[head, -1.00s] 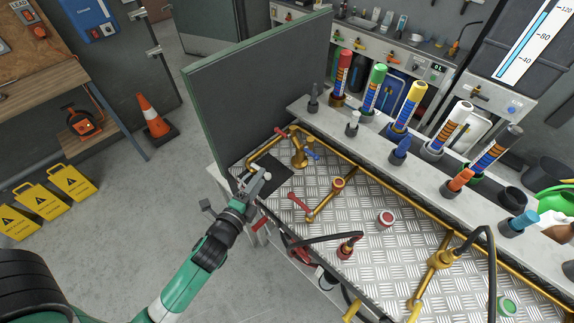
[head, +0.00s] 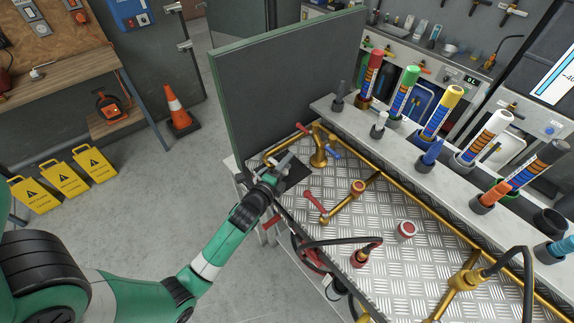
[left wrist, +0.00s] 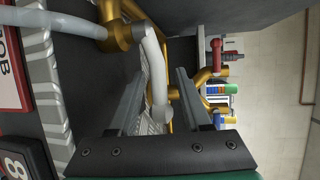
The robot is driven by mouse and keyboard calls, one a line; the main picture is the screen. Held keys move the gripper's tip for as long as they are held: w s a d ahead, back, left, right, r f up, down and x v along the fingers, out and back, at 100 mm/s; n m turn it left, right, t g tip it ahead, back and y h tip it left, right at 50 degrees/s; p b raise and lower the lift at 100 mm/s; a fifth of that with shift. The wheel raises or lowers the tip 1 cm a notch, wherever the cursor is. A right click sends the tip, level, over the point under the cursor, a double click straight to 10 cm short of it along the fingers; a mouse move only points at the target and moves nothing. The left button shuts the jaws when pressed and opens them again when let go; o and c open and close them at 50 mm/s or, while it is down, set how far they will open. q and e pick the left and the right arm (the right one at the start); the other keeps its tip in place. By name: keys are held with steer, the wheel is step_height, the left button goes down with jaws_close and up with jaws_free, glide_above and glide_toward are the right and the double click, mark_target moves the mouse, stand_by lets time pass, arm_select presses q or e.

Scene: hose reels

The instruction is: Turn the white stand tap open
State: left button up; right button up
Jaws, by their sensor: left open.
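The white stand tap's curved white lever (left wrist: 155,68) shows in the left wrist view, joined to a brass body (left wrist: 122,35). My left gripper (left wrist: 160,95) is open, and the lever's free end appears between its two fingers. I cannot tell whether either finger touches it. In the head view my left gripper (head: 276,170) is at the bench's left end, beside the dark panel, and largely hides the white tap there. My right gripper is not in view.
A brass stand tap (head: 318,152) with red and blue levers is just right of the gripper. A dark upright panel (head: 290,85) stands behind. A red lever (head: 315,203) lies close on the right. The metal tread plate (head: 385,262) has open room.

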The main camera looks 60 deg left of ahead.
arm_select(q)
steer(key=shift+w+a, duration=0.2)
jaws_close()
stand_by(1.3)
